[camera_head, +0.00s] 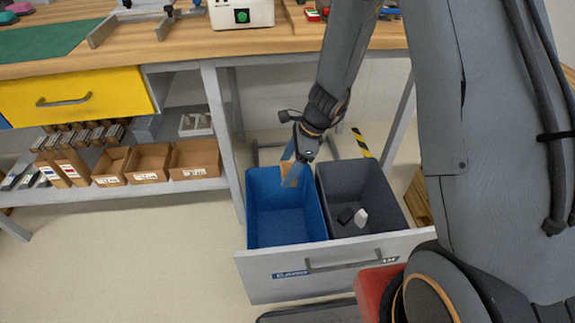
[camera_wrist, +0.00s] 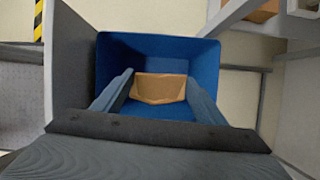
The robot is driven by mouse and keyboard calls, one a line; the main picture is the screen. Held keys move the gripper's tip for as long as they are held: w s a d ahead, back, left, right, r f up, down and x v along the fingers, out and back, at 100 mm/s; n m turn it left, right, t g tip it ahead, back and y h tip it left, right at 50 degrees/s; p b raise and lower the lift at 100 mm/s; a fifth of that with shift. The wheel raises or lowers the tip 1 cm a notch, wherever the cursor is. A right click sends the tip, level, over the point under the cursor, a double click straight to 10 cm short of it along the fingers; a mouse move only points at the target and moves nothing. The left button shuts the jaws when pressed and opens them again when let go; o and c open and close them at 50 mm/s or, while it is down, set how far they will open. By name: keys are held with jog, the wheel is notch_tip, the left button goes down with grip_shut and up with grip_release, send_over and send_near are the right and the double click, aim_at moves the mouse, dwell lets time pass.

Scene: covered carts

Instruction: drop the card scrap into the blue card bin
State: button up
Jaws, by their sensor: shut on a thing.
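The blue card bin (camera_head: 262,222) stands open in the left half of a pulled-out drawer, and looks empty inside. My gripper (camera_head: 291,180) points down over the back right part of this bin. It is shut on the card scrap (camera_wrist: 159,87), a tan folded piece between the two fingers (camera_wrist: 158,95) in the wrist view. The blue bin's walls (camera_wrist: 205,55) surround the scrap in that view. In the head view only a small tan part of the scrap shows beside the fingers. I cannot tell exactly how high it is above the bin floor.
A grey bin (camera_head: 375,190) stands right beside the blue one, with a white and a black item inside. The drawer's grey front (camera_head: 330,262) has a handle. A wooden workbench (camera_head: 180,50) is behind, with a yellow drawer (camera_head: 75,95) and a shelf of cardboard boxes (camera_head: 195,157) at left.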

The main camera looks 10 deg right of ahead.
jog(key=shift+f+b, duration=1.25)
jog(key=shift+f, duration=0.25)
jog(key=o, duration=1.1)
jog(key=shift+c, duration=0.2)
jog(key=shift+r, duration=0.15)
jog(key=p+v, duration=0.2)
jog(key=v, duration=0.5)
jog(key=shift+d+r, duration=0.2)
jog(key=shift+r, duration=0.1)
